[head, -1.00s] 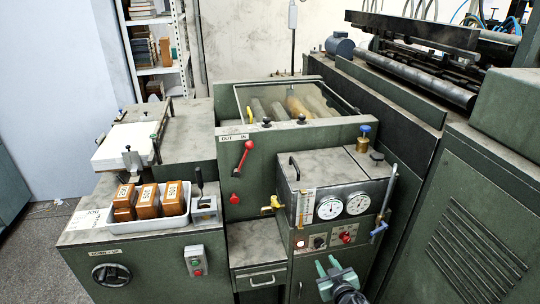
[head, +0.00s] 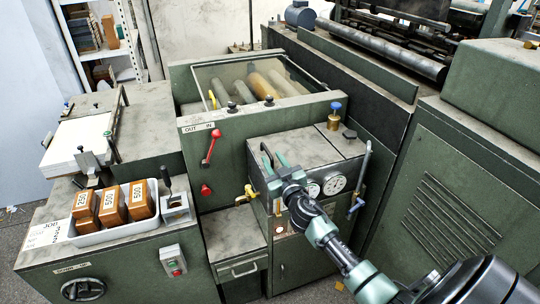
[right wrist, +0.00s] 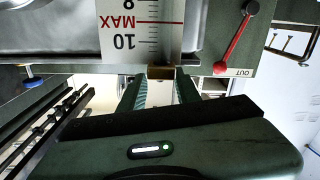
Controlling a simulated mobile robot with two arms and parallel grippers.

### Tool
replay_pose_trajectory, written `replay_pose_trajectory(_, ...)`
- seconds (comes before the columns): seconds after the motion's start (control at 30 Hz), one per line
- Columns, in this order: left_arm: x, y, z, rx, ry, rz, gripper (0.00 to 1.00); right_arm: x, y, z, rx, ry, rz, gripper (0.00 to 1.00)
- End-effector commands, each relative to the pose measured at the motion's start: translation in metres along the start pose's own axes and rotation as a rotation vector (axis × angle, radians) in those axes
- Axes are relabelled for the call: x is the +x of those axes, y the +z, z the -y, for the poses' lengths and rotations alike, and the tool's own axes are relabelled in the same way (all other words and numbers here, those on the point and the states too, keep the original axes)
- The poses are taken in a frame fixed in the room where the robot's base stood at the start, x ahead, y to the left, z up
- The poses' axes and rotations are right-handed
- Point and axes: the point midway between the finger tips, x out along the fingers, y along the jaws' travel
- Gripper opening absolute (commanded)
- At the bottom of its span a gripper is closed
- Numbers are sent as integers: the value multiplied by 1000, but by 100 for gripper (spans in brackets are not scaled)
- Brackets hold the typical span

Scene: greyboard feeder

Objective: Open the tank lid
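The tank (head: 313,148) is a grey-green metal box with a flat, stained top. A black bar handle (head: 265,153) stands at the left front of its lid. My right gripper (head: 273,164) is at the tank's front upper edge, close to the handle; I cannot tell if it touches. The lid lies flat and closed. My left gripper is not in view.
Dial gauges (head: 334,184) and a blue-handled valve (head: 355,208) are on the tank front. A brass fitting with a blue knob (head: 334,118) stands behind the lid. A red lever (head: 211,147) and yellow tap (head: 247,193) are left. A white tray (head: 118,231) holds orange-brown blocks.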

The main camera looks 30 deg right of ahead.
Motion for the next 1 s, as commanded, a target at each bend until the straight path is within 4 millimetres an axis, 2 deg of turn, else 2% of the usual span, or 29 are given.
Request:
replay_pose_trajectory(0.1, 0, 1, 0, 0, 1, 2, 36, 15, 0, 0, 0, 0, -1, 32)
replay_pose_trajectory(0.2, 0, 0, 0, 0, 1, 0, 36, 22, 0, 0, -1, 0, 0, 32)
replay_pose_trajectory(0.5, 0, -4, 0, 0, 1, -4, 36, 24, 1, 0, 0, -1, 1, 32)
replay_pose_trajectory(0.6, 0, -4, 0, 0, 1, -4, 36, 24, 1, 0, 0, -1, 1, 5)
replay_pose_trajectory(0.63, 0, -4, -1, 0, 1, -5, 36, 24, 1, 0, 0, 0, 1, 0)
replay_pose_trajectory(1.0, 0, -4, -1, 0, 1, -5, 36, 24, 1, 0, -2, 1, 1, 0)
